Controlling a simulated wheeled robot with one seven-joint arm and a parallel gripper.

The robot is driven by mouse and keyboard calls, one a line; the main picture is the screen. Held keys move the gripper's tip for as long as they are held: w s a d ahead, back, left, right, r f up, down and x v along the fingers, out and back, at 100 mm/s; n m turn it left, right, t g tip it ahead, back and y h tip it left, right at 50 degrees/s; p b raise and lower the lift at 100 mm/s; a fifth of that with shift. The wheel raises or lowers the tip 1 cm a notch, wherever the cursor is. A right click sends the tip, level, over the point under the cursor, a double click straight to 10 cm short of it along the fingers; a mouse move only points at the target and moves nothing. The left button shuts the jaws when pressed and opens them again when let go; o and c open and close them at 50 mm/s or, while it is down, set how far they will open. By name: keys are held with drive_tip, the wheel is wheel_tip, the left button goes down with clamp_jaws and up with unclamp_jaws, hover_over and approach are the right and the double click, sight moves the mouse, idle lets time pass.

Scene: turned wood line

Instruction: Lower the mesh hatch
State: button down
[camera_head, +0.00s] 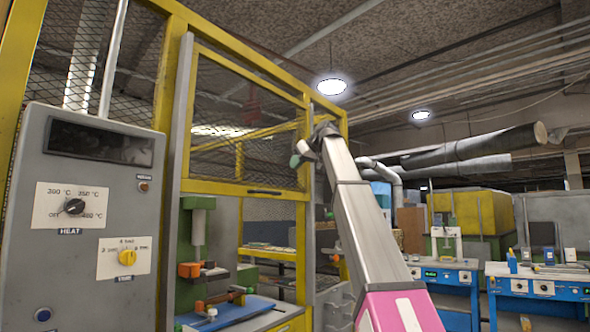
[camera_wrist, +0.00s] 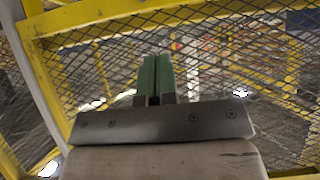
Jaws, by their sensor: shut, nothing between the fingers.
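The mesh hatch (camera_head: 247,188) is a yellow-framed panel of dark wire mesh in the front of the yellow cage. It stands raised, with an open gap below its bottom bar. A dark handle (camera_head: 265,192) sits on that bar. My gripper (camera_head: 297,157) is up near the hatch's right side, above the handle's height. Its green fingers (camera_wrist: 156,76) are shut and empty. In the wrist view, yellow-framed mesh (camera_wrist: 95,62) fills the space beyond the fingers. I cannot tell whether the fingers touch it.
A grey control box (camera_head: 90,220) with knobs is at the left. Blue workbenches (camera_head: 535,285) stand at the right. Grey upright posts (camera_head: 177,130) flank the hatch.

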drive_tip(key=w+a+f, duration=0.4)
drive_tip(key=a+f, duration=0.1)
drive_tip(key=f, duration=0.3)
drive_tip(key=shift+w+a+f, duration=0.15)
drive_tip(key=shift+w+a, duration=0.05)
drive_tip(key=shift+a, duration=0.15)
wheel_tip(320, 180, down, 51)
drive_tip(key=shift+s, duration=0.1)
idle(0.4)
